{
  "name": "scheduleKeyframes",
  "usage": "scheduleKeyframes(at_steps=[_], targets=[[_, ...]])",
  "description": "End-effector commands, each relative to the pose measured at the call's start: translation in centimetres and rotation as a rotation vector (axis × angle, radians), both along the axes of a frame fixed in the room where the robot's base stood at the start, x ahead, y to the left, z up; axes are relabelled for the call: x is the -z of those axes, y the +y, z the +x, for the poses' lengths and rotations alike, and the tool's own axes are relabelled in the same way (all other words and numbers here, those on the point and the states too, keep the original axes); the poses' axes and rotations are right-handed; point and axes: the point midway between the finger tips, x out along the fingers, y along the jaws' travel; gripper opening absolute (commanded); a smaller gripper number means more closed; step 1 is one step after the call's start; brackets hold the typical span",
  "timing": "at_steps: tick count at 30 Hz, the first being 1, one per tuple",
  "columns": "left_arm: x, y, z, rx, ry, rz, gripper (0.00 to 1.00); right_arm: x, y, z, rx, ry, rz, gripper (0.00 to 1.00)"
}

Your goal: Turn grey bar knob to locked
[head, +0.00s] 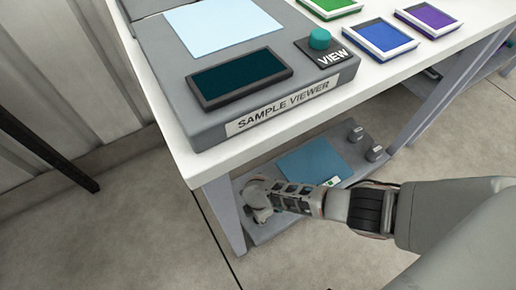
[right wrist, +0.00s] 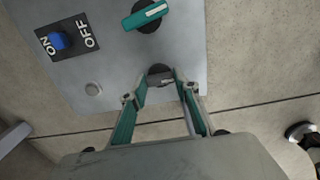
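A grey bar knob on a dark round dial (right wrist: 160,74) sits near the edge of a grey panel (right wrist: 185,50) in the right wrist view. My right gripper (right wrist: 163,72) is open, with one fingertip on each side of this knob. The fingertips partly hide it, and I cannot tell whether they touch it or which marking it points to. In the head view my right gripper (head: 258,200) reaches over the left end of the panel, below the white table; the knob is hidden there. My left gripper is not in view.
A table leg (head: 226,215) stands close to my right gripper.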

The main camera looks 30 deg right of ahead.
Motion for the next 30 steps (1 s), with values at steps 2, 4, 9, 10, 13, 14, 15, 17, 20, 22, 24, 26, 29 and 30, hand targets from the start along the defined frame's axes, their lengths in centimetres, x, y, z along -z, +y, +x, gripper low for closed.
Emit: scheduleKeyframes(at_steps=[2, 4, 9, 10, 13, 14, 15, 17, 20, 22, 24, 26, 29, 30], targets=[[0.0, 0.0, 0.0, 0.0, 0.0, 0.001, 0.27, 0.0, 0.0, 0.0, 0.0, 0.0, 0.0, 0.09], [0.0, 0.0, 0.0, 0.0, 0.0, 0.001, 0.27, 0.0, 0.0, 0.0, 0.001, 0.0, 0.001, 0.09], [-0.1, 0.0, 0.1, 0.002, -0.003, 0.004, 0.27, 0.0, 0.0, 0.0, 0.017, 0.0, 0.001, 0.09], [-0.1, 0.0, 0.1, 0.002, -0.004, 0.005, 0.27, 0.0, 0.1, 0.0, 0.025, 0.0, 0.002, 0.09], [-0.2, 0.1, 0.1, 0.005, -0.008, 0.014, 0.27, -0.1, 0.2, 0.0, 0.061, 0.0, 0.003, 0.09], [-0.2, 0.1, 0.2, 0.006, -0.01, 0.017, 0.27, -0.1, 0.2, 0.0, 0.074, 0.0, 0.003, 0.09], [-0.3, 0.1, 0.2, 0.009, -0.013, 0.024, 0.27, -0.1, 0.1, 0.0, 0.096, -0.001, 0.003, 0.09], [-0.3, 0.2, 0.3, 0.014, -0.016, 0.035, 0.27, -0.2, 0.1, 0.1, 0.134, -0.001, 0.003, 0.09], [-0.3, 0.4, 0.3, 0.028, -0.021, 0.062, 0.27, -0.2, 0.2, 0.1, 0.212, -0.001, 0.003, 0.09], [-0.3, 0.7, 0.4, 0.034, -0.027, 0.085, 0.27, -0.2, 0.2, 0.1, 0.273, -0.001, 0.003, 0.09], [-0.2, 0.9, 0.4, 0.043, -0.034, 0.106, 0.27, -0.2, 0.2, 0.1, 0.338, -0.001, 0.004, 0.09], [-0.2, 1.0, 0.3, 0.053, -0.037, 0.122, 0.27, -0.2, 0.2, 0.1, 0.396, 0.0, 0.003, 0.09], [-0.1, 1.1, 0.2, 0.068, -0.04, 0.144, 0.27, -0.2, 0.3, 0.1, 0.492, 0.0, 0.004, 0.09], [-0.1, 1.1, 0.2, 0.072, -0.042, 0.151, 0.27, -0.2, 0.2, 0.1, 0.53, 0.0, 0.004, 0.09]])
